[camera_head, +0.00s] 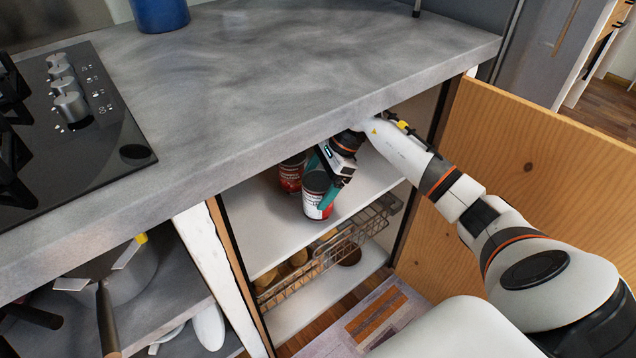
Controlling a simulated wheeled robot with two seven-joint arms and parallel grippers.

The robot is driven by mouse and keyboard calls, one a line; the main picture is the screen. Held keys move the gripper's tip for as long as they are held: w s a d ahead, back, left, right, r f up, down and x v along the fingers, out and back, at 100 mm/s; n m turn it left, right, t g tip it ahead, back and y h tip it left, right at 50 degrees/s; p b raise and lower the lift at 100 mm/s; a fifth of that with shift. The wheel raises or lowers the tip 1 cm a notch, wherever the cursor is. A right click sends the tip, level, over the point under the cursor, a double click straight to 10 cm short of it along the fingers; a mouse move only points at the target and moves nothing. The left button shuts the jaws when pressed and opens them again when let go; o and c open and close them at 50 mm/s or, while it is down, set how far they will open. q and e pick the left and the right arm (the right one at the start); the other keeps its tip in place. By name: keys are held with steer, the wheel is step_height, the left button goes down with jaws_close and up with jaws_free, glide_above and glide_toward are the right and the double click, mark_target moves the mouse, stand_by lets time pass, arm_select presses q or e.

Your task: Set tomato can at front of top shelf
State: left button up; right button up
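A can with a dark top and a white and red label, seemingly the tomato can (314,200), is upright at the front of the white top shelf (262,226) inside the open cabinet. My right gripper (321,187) reaches in under the counter edge. Its teal fingers lie on both sides of this can, one behind it and one at its front right, and look shut on it. I cannot tell whether the can's base touches the shelf. A second, dark red can (291,173) stands just behind it to the left, partly hidden. My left gripper is not in view.
The grey countertop (270,70) overhangs the shelf. The wooden cabinet door (530,165) stands open at the right. A wire basket (320,262) with brownish items hangs below the shelf. A pot (125,280) sits in the left compartment. The shelf's front left is clear.

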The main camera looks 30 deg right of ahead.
steer(key=shift+p+v, duration=0.4)
steer(key=shift+v, duration=0.5)
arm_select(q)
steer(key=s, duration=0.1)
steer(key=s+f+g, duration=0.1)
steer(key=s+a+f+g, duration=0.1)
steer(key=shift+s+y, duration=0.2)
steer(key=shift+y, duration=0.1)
arm_select(e)
steer(key=s+d, duration=0.3)
steer(key=d, duration=0.8)
steer(key=shift+d+f, duration=0.2)
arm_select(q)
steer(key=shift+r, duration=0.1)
arm_select(e)
steer(key=shift+w, duration=0.1)
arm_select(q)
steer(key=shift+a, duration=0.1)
